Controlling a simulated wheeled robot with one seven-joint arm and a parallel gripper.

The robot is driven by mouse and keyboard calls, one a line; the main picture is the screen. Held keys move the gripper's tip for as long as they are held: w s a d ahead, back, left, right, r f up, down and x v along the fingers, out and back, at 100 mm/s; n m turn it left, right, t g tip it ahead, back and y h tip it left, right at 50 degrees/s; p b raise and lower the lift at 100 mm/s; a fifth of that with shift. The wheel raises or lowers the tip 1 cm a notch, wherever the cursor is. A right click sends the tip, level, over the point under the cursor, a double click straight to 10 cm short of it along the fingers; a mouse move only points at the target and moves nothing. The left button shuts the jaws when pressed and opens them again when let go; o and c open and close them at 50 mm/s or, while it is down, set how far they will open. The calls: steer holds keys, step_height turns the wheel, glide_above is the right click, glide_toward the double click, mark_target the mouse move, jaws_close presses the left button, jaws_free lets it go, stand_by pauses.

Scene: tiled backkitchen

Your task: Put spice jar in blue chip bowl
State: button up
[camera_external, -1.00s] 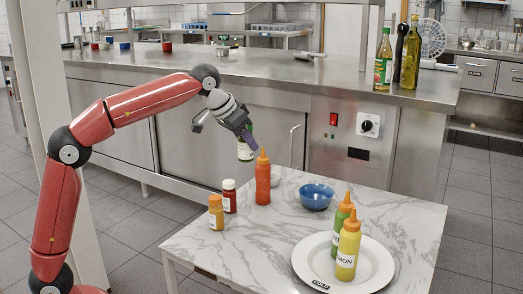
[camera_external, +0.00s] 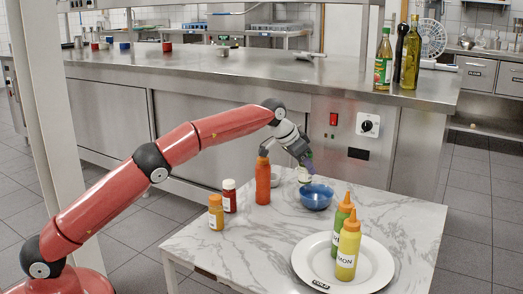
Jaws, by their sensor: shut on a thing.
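My gripper (camera_external: 306,160) is shut on a small spice jar (camera_external: 304,175) with a pale label, and its fingers partly cover it. The jar hangs roughly upright, just behind and slightly left of the blue chip bowl (camera_external: 316,198) in the picture. Its lower end shows close to the bowl's far rim; I cannot tell whether it touches or is over the opening. The bowl stands on the marble-topped table (camera_external: 265,240), and its visible inside looks empty.
An orange bottle (camera_external: 263,182) stands left of the bowl, with red (camera_external: 229,197) and yellow-orange (camera_external: 216,213) jars further left. A white plate (camera_external: 378,266) at the front right carries a green bottle (camera_external: 340,220) and a yellow bottle (camera_external: 348,252). The table's front left is clear.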

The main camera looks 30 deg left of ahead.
mark_target(305, 173)
steer(key=shift+f, duration=1.55)
steer(key=shift+f, duration=0.15)
steer(key=shift+f, duration=0.25)
steer(key=o, duration=1)
steer(key=shift+o, duration=0.2)
steer(key=shift+r, duration=0.4)
steer(key=v, duration=1.2)
steer(key=shift+b, duration=0.3)
